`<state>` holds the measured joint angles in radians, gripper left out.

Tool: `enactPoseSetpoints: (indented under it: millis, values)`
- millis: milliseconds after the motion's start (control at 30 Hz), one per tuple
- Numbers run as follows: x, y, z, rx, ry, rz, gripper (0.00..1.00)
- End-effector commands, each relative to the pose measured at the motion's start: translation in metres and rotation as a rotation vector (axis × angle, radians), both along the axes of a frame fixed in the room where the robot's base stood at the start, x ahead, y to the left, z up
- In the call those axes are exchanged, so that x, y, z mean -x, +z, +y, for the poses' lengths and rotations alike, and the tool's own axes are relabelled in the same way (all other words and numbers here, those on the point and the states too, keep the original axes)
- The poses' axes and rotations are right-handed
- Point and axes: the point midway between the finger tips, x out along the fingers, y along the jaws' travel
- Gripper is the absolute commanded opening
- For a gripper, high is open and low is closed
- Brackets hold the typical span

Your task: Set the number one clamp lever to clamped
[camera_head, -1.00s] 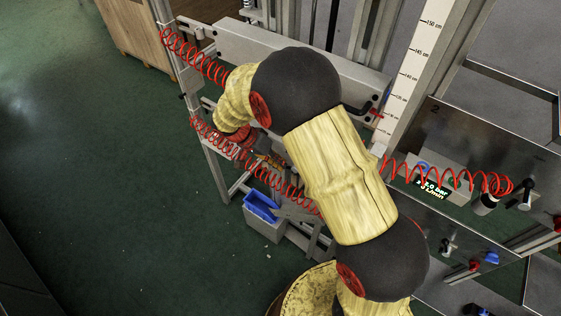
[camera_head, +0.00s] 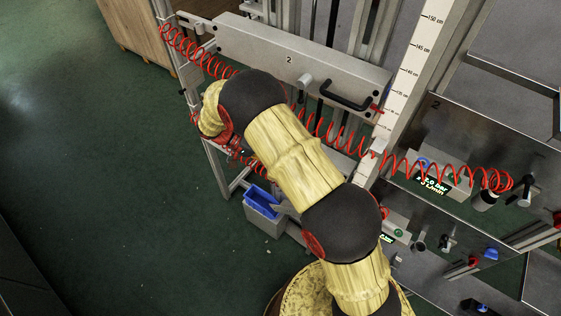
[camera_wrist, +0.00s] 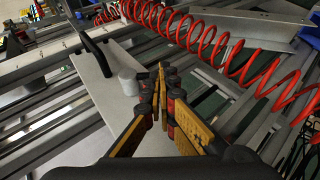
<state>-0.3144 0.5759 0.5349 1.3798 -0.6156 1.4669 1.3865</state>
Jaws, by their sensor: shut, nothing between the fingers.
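In the wrist view my gripper (camera_wrist: 165,75) is shut and empty, its orange and black fingers together at the tips. Behind it is a grey panel (camera_wrist: 105,90) with a black bar handle (camera_wrist: 96,53) and a short grey cylinder (camera_wrist: 128,81) just left of the fingertips; I cannot tell whether they touch. No number shows on this panel. In the head view my arm hides the gripper and what lies beneath it. I cannot make out which part is the number one clamp lever, or its setting.
A panel marked 2 (camera_head: 250,45) has a black handle (camera_head: 345,96) and grey knob (camera_head: 305,82). Red coiled hose (camera_head: 330,138) spans the front and also crosses the wrist view (camera_wrist: 215,45). A blue bin (camera_head: 262,201) stands low. Green floor (camera_head: 90,170) at left is clear.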

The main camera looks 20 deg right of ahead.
Motion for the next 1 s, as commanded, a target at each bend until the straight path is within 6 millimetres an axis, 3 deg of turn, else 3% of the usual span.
enactPoseSetpoints:
  millis: [1000]
  values:
    - [0.0039, -0.0102, -0.0028, 0.030, 0.000, 0.041, 0.00]
